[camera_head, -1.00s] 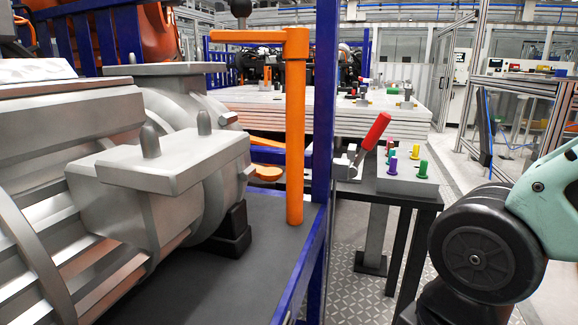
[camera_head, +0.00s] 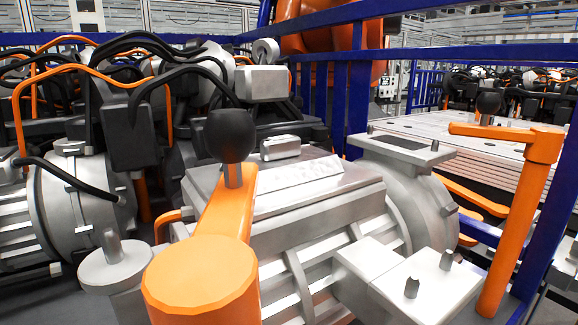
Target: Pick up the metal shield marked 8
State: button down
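No marking 8 is readable, so I cannot tell which part is the metal shield. A large grey metal drive unit (camera_head: 325,215) fills the middle of the head view. A flat light plate with raised marks (camera_head: 297,181) lies on its top, and a small silver block (camera_head: 280,147) sits behind that plate. A grey flange plate with a dark rectangle (camera_head: 401,149) is at its right end. A pale block with two pins (camera_head: 430,285) juts out at the front. My gripper is not in view.
An orange lever with a black ball knob (camera_head: 230,135) stands close in front of the unit. Another orange clamp post (camera_head: 520,215) stands at the right by blue frame rails (camera_head: 548,250). Black and orange cables (camera_head: 150,55) crowd the left. Stacked pale plates (camera_head: 470,140) lie behind at right.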

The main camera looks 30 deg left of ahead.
aim_at(283, 163)
jog(key=k+u, duration=0.1)
jog(key=u, duration=0.3)
jog(key=j+u, duration=0.1)
jog(key=u, duration=0.3)
jog(key=k+j+u, duration=0.1)
jog(key=u, duration=0.3)
